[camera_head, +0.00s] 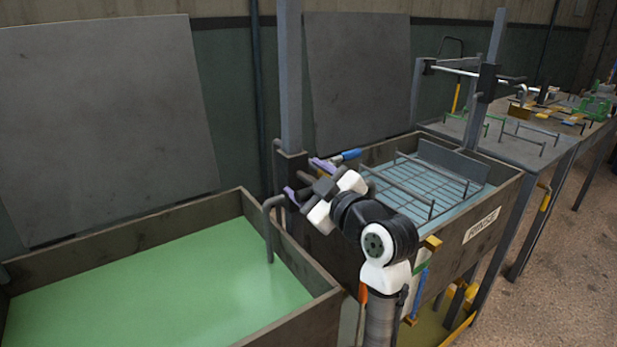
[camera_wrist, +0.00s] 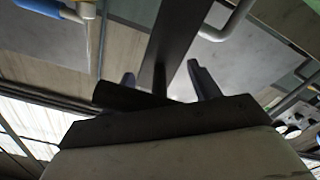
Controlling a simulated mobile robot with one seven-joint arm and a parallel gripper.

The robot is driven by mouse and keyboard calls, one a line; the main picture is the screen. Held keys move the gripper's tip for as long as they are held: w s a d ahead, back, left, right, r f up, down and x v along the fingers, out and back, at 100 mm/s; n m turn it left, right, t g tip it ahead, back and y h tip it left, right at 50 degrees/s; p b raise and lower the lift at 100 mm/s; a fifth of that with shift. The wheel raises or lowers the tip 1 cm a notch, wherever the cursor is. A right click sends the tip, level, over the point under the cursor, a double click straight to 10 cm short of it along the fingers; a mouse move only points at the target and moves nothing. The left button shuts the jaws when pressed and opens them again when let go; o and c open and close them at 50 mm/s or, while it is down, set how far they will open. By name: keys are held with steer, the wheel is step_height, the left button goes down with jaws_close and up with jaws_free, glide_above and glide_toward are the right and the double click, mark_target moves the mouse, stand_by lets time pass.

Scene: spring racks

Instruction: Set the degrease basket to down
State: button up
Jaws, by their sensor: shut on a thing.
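The left tank (camera_head: 322,313) holds green liquid (camera_head: 170,290). A dark carriage (camera_head: 291,165) sits low on the upright post (camera_head: 291,75) behind this tank. A bent grey rod (camera_head: 268,225) from the carriage goes down into the green liquid. No basket shows in that tank; anything under the surface is hidden. My gripper (camera_head: 307,178) is at the carriage, its purple fingers on either side of a dark handle. In the wrist view, my gripper (camera_wrist: 164,82) has the handle (camera_wrist: 159,78) between its fingers, in front of the post (camera_wrist: 178,35).
The rinse tank (camera_head: 480,228) stands right, with a wire basket (camera_head: 420,185) near its top. A blue-handled lever (camera_head: 346,156) is close behind my gripper. Grey panels (camera_head: 100,120) lean at the back wall. Farther right is a bench (camera_head: 500,145); the floor (camera_head: 560,270) is clear.

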step_height(320, 180, down, 5)
steer(key=shift+r+b, duration=0.2)
steer(key=shift+b, duration=0.95)
steer(key=o, duration=1.3)
steer(key=shift+c, duration=0.2)
steer(key=shift+d, duration=0.15)
steer(key=b+v, duration=0.2)
steer(key=v, duration=1.1)
steer(key=shift+s+r, duration=0.2)
steer(key=shift+s, duration=0.2)
steer(key=shift+d, duration=0.15)
